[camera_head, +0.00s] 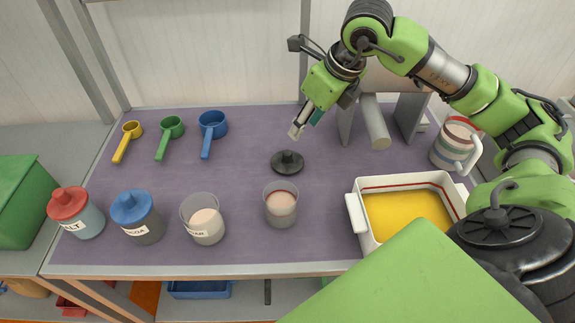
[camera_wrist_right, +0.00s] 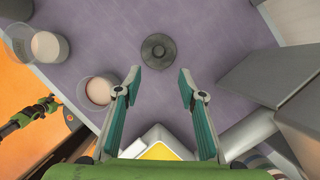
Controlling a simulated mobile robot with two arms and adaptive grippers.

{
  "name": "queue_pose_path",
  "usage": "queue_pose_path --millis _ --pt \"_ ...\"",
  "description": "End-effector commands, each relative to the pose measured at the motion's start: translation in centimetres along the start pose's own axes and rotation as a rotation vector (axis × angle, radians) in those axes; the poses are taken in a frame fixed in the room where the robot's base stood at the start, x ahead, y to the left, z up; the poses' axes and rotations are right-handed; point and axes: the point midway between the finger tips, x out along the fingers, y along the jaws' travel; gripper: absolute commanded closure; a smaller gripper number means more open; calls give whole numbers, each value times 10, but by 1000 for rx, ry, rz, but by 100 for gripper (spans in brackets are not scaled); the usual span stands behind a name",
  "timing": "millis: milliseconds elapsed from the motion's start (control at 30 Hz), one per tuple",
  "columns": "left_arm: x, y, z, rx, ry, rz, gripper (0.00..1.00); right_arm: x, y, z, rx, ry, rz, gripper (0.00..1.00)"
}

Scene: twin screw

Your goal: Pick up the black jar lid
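The black jar lid (camera_head: 287,162) lies flat with its knob up on the purple mat, near the middle of the table in the head view. It also shows in the right wrist view (camera_wrist_right: 158,51), ahead of the fingertips and roughly centred between them. My right gripper (camera_head: 306,126) is above the table, beyond and slightly right of the lid in the head view. In the right wrist view its two teal-padded fingers (camera_wrist_right: 159,79) are spread apart with nothing between them. It does not touch the lid.
An open jar (camera_head: 281,205) stands just in front of the lid, with another open jar (camera_head: 203,219) to its left. A white baking dish (camera_head: 357,214) with yellow contents, a striped mug (camera_head: 453,146) and a grey stand (camera_head: 408,115) are at the right. The mat around the lid is clear.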

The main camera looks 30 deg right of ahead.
Motion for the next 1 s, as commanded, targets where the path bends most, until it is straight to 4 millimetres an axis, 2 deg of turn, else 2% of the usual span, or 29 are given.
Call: queue_pose_path --millis 300,567,833,1000 --pt "-6 0 -4 0 7 0 26 59 1 0 1 4 4 63" --pt "-9 0 -7 0 10 0 26 80 1 0 0 3 2 63" --pt "-20 0 -8 0 10 0 26 118 2 -1 1 3 3 63" --pt "-20 0 -8 0 9 0 26 128 2 -1 -1 1 1 63"
